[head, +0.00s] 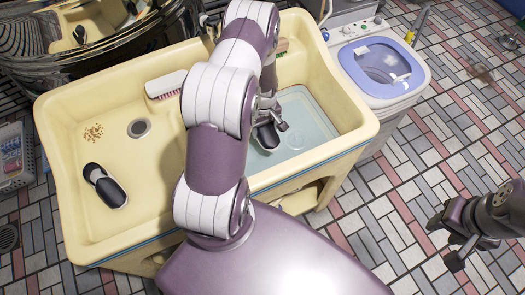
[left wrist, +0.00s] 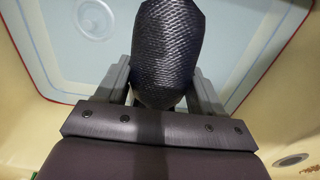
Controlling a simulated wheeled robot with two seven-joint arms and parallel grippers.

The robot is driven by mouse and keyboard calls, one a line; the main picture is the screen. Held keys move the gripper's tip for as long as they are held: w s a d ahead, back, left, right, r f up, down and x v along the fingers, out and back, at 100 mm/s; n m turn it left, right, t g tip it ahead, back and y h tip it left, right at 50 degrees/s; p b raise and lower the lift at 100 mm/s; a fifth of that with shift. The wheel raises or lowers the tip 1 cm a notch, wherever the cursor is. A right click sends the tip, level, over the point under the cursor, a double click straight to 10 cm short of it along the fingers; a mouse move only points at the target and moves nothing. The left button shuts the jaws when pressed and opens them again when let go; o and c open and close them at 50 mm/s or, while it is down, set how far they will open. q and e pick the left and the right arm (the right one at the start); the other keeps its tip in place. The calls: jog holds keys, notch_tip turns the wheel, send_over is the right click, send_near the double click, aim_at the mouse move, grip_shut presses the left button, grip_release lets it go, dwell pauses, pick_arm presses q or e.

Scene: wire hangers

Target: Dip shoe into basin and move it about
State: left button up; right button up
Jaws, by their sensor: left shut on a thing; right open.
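A dark shoe (head: 267,136) is held by my left gripper (head: 268,113) over the basin (head: 318,112) with pale blue water on the right of the yellow sink unit. In the left wrist view the shoe's dark textured surface (left wrist: 171,50) sits between the two fingers of the left gripper (left wrist: 165,85), with the blue basin behind it. From these views I cannot tell whether the shoe touches the water. A second dark shoe with a light rim (head: 105,186) lies in the left part of the sink. My right gripper (head: 453,240) is open and empty above the tiled floor.
The yellow sink (head: 72,120) has a drain (head: 139,128) and brown grains (head: 93,132) on its left side. A white brush (head: 166,85) with pink bristles lies near the back. A blue-lidded washing machine (head: 384,70) stands at the right. A basket (head: 12,155) stands at the far left.

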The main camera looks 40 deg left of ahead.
pick_arm(q)
notch_tip(320, 180, up, 7)
jog(key=p, duration=0.5)
jog(key=shift+p, duration=0.4)
jog(key=shift+f, duration=0.15)
